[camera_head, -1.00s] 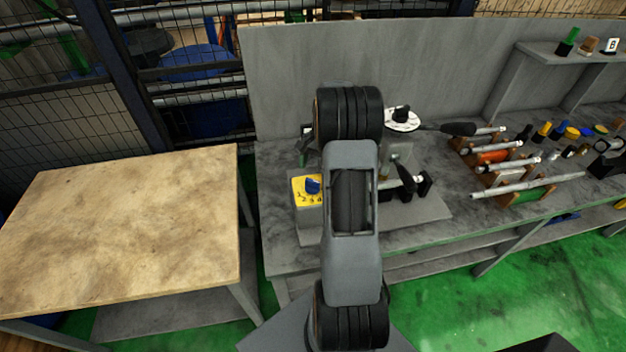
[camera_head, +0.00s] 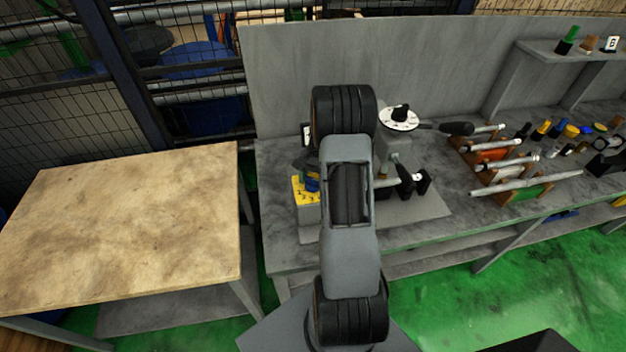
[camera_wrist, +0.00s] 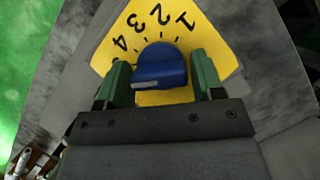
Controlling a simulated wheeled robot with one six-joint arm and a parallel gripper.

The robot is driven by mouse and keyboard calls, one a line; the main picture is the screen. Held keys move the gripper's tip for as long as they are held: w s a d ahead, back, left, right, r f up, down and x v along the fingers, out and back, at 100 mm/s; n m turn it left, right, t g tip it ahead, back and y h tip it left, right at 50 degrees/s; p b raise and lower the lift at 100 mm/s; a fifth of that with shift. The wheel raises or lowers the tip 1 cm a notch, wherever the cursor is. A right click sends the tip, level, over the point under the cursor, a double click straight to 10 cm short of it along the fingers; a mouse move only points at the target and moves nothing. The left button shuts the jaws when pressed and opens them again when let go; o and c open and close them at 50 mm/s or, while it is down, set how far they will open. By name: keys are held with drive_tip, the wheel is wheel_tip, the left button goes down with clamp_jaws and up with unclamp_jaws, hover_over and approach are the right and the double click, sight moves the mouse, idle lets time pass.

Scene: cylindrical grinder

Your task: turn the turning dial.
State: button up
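The turning dial is a blue knob (camera_wrist: 160,66) on a yellow plate (camera_wrist: 133,30) marked with the numbers 1 to 4. In the wrist view it sits between the two green fingers of my gripper (camera_wrist: 161,82), one on each side. The fingers are apart, with only narrow gaps to the knob, and I see no clear grip on it. In the head view the yellow plate (camera_head: 303,192) and the blue knob (camera_head: 313,184) show just left of my arm, partly covered. My gripper is mostly hidden there.
The grinder's white round dial with a black knob (camera_head: 400,117) and a black handle (camera_head: 457,128) stand right of my arm. Racks of metal bars (camera_head: 505,160) fill the bench's right. A bare wooden-topped table (camera_head: 125,225) stands left.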

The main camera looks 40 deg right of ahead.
drive_tip(key=c, duration=0.6)
drive_tip(key=shift+o, duration=0.2)
drive_tip(key=shift+f+m+b, duration=0.1)
drive_tip(key=shift+m+b, duration=0.35)
drive_tip(key=shift+m, duration=0.25)
drive_tip(key=shift+t, duration=0.3)
drive_tip(key=o, duration=0.9)
drive_tip(key=shift+y, duration=0.3)
drive_tip(key=b+v, duration=0.2)
drive_tip(key=v, duration=1.2)
drive_tip(key=shift+a, duration=0.1)
